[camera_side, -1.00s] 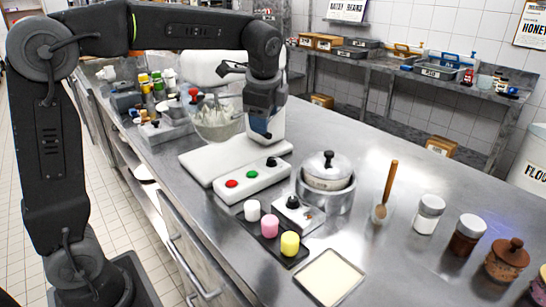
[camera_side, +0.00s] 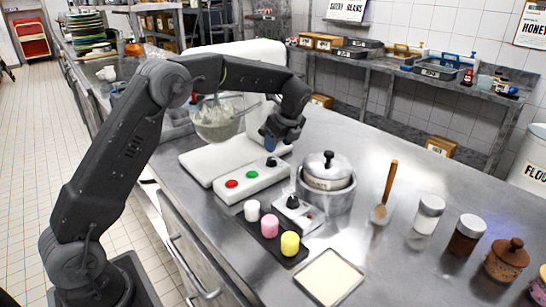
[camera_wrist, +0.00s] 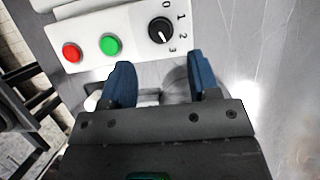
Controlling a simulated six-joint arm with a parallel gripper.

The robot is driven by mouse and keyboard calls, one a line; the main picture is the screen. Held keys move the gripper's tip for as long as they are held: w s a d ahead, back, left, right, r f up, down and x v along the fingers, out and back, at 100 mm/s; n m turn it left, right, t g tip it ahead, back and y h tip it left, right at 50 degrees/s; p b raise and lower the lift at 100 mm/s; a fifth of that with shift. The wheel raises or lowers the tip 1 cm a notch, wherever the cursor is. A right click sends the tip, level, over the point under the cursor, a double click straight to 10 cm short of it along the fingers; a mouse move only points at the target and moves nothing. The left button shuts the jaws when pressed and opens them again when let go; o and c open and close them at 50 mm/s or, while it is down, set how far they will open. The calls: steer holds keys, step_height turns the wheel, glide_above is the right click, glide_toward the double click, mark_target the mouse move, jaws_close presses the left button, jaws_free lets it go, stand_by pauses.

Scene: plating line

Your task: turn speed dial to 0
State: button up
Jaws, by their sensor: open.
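The speed dial (camera_wrist: 161,30) is a round black knob with a white mark on a white control panel (camera_wrist: 130,52). Numbers 0, 1, 2 and 3 run around its right side in the wrist view; the mark seems to point down towards 3, but it is small. The dial also shows in the side view (camera_side: 271,162), at the panel's right end. My gripper (camera_wrist: 160,64) is open and empty, its two blue fingers apart and pointing towards the dial without touching it. In the side view my gripper (camera_side: 277,143) is above and just behind the dial.
A red button (camera_wrist: 71,52) and a green button (camera_wrist: 110,45) sit left of the dial. The mixer bowl (camera_side: 217,122) stands behind the panel. A lidded pot (camera_side: 326,190) is close on the right, and a small black-knobbed device (camera_side: 295,212) stands in front.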

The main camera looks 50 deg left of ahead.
mark_target(272, 159)
steer(key=x, duration=0.6)
steer(key=shift+a+f, duration=0.2)
steer(key=shift+f, duration=0.05)
steer(key=c, duration=0.9)
steer(key=shift+n, duration=0.3)
steer(key=n+g, duration=0.1)
steer(key=n, duration=0.2)
steer(key=shift+w, duration=0.1)
steer(key=shift+w+n+g+h, duration=0.1)
steer(key=shift+n+g+h, duration=0.25)
steer(key=shift+n, duration=0.7)
steer(key=shift+n+g+h, duration=0.15)
steer(key=shift+n+g, duration=0.4)
steer(key=shift+n, duration=0.5)
